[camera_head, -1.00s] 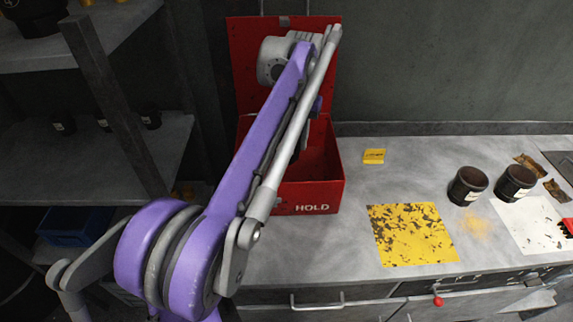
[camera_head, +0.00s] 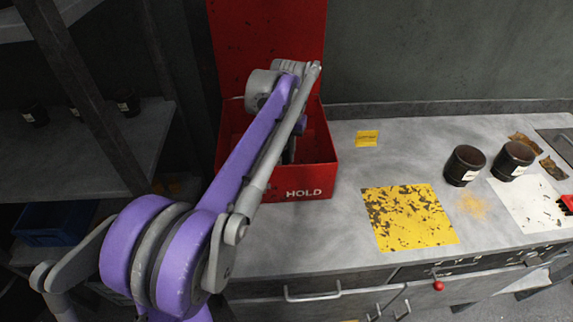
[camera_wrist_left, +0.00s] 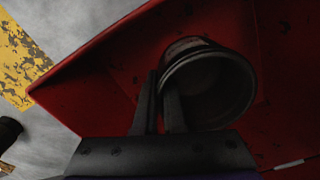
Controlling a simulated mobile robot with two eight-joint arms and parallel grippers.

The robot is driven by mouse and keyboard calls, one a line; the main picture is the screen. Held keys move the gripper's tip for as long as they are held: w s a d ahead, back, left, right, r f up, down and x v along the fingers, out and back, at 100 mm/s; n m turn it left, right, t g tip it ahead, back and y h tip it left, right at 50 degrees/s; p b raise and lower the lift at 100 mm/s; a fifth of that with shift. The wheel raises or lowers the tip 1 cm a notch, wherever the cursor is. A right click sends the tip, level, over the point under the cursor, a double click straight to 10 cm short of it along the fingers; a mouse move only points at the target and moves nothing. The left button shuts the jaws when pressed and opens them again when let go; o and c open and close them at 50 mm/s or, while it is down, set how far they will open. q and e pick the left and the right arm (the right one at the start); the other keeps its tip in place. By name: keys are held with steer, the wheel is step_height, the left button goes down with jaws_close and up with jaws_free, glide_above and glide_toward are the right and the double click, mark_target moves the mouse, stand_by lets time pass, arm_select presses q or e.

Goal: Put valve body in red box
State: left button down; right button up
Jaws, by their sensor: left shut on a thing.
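The red box (camera_head: 318,182), marked HOLD, stands on the bench with its lid raised against the wall. My left arm reaches over it, and its hand is down in the box opening, mostly hidden behind the arm in the head view. In the left wrist view, my left gripper (camera_wrist_left: 160,88) is shut on the rim of a dark, round, hollow valve body (camera_wrist_left: 208,82). One finger is inside its mouth and one outside. The red box walls (camera_wrist_left: 105,75) surround it. Whether it touches the box floor cannot be told. My right gripper is not in view.
Two similar dark labelled cylinders (camera_head: 465,166) (camera_head: 513,161) stand on the bench at right. Shelves (camera_head: 130,150) stand at left.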

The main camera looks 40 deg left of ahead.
arm_select(q)
steer(key=shift+f, duration=2.2)
steer(key=c, duration=1.4)
jaws_free()
steer(key=shift+f, duration=0.2)
steer(key=shift+c, duration=0.2)
steer(key=o, duration=0.4)
steer(key=shift+r, duration=0.1)
steer(key=shift+o, duration=0.2)
step_height(320, 180, up, 12)
steer(key=shift+r+p, duration=0.15)
steer(key=shift+p, duration=0.35)
